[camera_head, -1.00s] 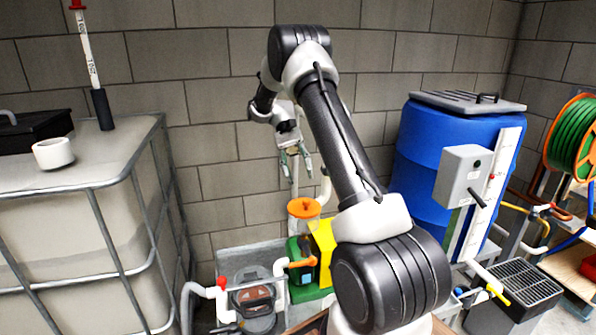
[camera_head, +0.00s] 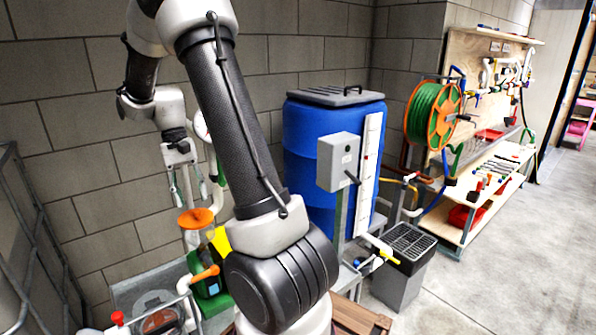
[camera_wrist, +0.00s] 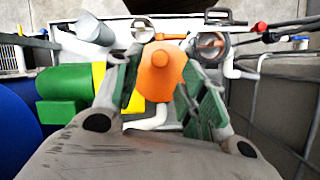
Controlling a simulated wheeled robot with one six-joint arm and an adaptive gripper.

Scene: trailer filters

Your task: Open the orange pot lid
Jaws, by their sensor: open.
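The orange pot lid (camera_head: 196,218) is a round disc on top of a clear pot at the lower left of the head view. In the wrist view the lid (camera_wrist: 158,82) lies in the middle, with a raised knob. My gripper (camera_head: 190,201) is open and points down just above the lid. In the wrist view its green-padded fingers (camera_wrist: 162,85) stand apart, one on each side of the lid. I cannot tell whether they touch it. The pot under the lid is mostly hidden in the wrist view.
An orange handle (camera_head: 205,273) sits on piping close to the pot, beside a green and yellow unit (camera_head: 211,288). A tall blue barrel (camera_head: 310,150) with a grey box (camera_head: 338,160) stands to the right. Open floor (camera_head: 500,270) lies at the far right.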

